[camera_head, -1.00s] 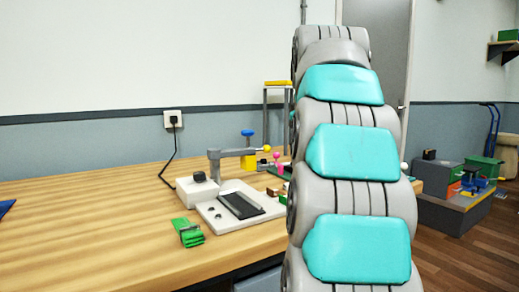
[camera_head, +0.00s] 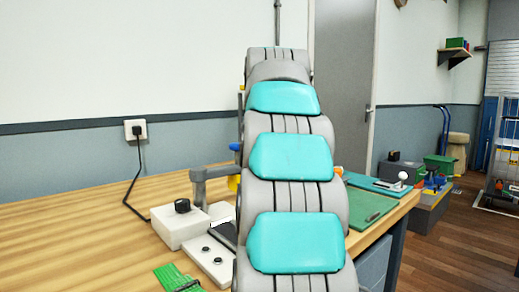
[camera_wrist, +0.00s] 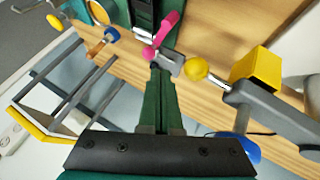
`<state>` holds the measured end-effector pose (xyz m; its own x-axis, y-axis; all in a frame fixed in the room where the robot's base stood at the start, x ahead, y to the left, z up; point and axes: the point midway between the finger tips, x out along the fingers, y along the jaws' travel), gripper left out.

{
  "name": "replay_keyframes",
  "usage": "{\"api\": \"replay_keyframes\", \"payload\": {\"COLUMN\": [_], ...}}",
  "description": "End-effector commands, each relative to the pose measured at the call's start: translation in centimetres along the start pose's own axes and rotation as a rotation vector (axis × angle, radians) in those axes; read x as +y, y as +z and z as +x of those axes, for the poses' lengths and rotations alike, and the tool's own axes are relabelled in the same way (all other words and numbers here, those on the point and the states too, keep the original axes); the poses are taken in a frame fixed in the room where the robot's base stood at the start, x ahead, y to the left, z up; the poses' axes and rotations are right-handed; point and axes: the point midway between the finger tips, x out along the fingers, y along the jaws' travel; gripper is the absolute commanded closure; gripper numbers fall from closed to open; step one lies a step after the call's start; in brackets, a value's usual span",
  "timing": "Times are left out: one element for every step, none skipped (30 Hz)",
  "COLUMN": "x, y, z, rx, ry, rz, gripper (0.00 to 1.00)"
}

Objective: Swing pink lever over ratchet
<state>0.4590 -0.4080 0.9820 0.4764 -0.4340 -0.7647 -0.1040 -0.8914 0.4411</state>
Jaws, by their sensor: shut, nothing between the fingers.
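The pink lever (camera_wrist: 168,29) shows at the upper middle of the wrist view, with a pink ball (camera_wrist: 148,53) at its near end. It lies beside a dark green and grey fixture (camera_wrist: 143,15), which may be the ratchet. My gripper (camera_wrist: 160,76) is shut and empty, its dark green fingers pointing toward the lever. The fingertips appear just short of the pink ball, close to a small grey block (camera_wrist: 171,61); contact cannot be told. In the head view my arm hides the pink lever and my gripper.
A yellow ball (camera_wrist: 196,68) on a grey arm (camera_wrist: 265,112) stands close right of the fingertips, with a yellow block (camera_wrist: 256,67) behind.

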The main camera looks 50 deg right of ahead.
Motion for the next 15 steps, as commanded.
{"api": "replay_keyframes", "payload": {"x": [-0.1, -0.1, 0.0, 0.0, 0.0, 0.0, -0.1, -0.1, -0.1, -0.1, 0.0, 0.0, 0.0, 0.0, 0.0], "y": [0.2, 0.2, 0.2, 0.1, 0.1, 0.1, 0.2, 0.2, 0.1, 0.1, 0.1, 0.1, 0.1, 0.1, 0.1], "z": [1.1, 1.6, 2.3, 2.8, 3.2, 3.8, 4.3, 4.7, 5.1, 5.4, 5.6, 5.9, 6.0, 6.1, 6.2], "rx": [-0.006, -0.006, -0.005, -0.004, -0.003, -0.004, -0.005, -0.005, -0.005, -0.004, -0.002, -0.001, -0.001, -0.001, -0.001], "ry": [-0.005, -0.005, -0.004, -0.002, -0.001, -0.002, -0.004, -0.004, -0.004, -0.003, -0.002, -0.001, -0.001, -0.001, 0.0], "rz": [0.001, 0.001, 0.001, 0.001, 0.001, 0.001, 0.001, 0.001, 0.001, 0.001, 0.001, 0.001, 0.001, 0.001, 0.001], "gripper": [1.0, 1.0, 1.0, 1.0, 1.0, 1.0, 1.0, 1.0, 1.0, 1.0, 1.0, 1.0, 1.0, 1.0, 1.0]}}
